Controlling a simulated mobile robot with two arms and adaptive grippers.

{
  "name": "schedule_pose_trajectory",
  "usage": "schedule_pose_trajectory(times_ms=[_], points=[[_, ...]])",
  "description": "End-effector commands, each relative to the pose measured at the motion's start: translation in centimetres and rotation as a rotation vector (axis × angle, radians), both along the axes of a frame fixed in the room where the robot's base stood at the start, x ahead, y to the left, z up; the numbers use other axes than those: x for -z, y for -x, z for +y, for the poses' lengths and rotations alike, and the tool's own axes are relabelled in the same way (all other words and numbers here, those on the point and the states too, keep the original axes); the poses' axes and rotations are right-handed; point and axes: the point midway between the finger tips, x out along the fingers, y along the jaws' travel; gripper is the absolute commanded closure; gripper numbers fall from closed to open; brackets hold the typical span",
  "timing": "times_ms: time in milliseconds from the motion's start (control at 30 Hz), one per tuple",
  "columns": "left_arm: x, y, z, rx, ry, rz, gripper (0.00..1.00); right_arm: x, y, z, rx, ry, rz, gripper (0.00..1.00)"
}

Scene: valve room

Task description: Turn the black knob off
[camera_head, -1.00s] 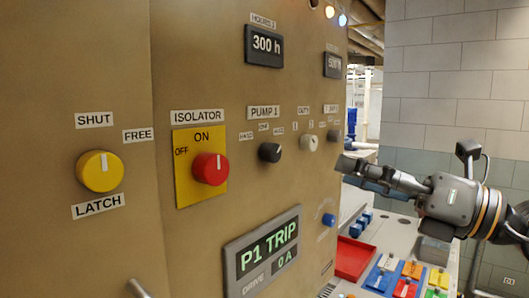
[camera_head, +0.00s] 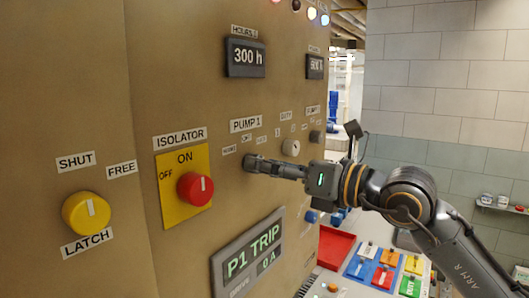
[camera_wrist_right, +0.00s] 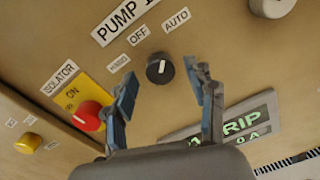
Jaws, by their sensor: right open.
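The black knob (camera_wrist_right: 159,68) sits on the tan panel under the PUMP 1 label, with HAND, OFF and AUTO marks around its upper side. It carries a short white pointer line; which mark it points at is hard to tell. My right gripper (camera_wrist_right: 160,76) is open and empty, with one finger to either side of the knob in the right wrist view. No contact shows. My left gripper is not in view.
A red ISOLATOR knob (camera_head: 195,188) on a yellow plate (camera_head: 169,208) and a yellow SHUT/LATCH knob (camera_head: 86,213) are on the left. A white knob (camera_head: 291,147) is close above my right gripper. The P1 TRIP display (camera_head: 248,258) is below. A red tray (camera_head: 334,247) lies at lower right.

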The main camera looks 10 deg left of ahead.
Motion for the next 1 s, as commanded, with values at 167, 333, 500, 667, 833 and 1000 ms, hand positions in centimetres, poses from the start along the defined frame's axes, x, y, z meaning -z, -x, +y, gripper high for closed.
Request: schedule_pose_trajectory(times_ms=[167,333,500,667,833,1000], points=[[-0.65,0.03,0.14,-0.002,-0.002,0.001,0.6,-0.01,-0.45,1.11,-0.001,-0.001,0.001,0.44],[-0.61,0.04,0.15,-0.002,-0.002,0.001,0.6,0.09,-0.5,1.22,-0.001,-0.001,0.001,0.44],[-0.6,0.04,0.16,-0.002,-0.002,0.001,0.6,0.09,-0.49,1.21,-0.001,-0.001,0.001,0.56],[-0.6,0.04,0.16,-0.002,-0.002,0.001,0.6,0.09,-0.49,1.18,-0.001,-0.001,0.001,0.89],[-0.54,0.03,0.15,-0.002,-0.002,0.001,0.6,0.1,-0.5,1.18,0.0,0.0,-0.001,0.99],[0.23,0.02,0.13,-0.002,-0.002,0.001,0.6,0.31,-0.48,1.18,-0.001,0.011,-0.028,0.99]])
